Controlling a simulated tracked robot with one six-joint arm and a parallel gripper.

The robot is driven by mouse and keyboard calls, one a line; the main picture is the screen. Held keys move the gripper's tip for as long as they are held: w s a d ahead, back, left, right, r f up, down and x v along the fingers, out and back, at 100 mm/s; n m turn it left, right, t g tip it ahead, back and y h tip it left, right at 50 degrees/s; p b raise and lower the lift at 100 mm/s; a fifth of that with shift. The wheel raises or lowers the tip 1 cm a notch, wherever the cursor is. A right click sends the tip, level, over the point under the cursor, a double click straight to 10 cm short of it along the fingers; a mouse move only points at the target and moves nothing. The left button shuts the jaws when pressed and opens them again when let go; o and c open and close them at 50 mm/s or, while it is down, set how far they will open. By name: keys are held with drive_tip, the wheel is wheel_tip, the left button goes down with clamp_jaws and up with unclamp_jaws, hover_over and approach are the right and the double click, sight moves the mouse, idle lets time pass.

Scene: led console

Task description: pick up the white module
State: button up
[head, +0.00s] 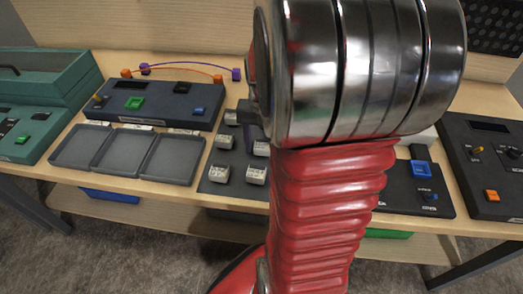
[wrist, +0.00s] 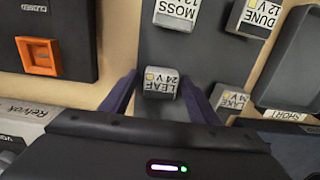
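Several small grey modules with white labelled tops stand on a dark mat (head: 205,185). In the head view one module (head: 217,173) is at the front left of the mat, another (head: 256,174) to its right, and one (head: 223,142) behind. In the wrist view the LEAF 24 V module (wrist: 160,83) is between the two dark purple fingers of my gripper (wrist: 160,98). The gripper is open, with a gap visible on each side of the module. MOSS (wrist: 175,14), DUNE (wrist: 254,17) and LAKE (wrist: 230,99) modules are nearby. No single module stands out as the white one.
Three grey trays (head: 122,153) lie left of the mat, with a dark console (head: 160,104) behind them. A blue-button panel (head: 415,190) and another console (head: 488,165) stand to the right. My red arm hides the middle of the bench in the head view.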

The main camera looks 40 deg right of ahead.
drive_tip(key=c, duration=1)
wheel_tip(320, 180, up, 10)
drive_tip(key=shift+r, duration=0.1)
idle(0.8)
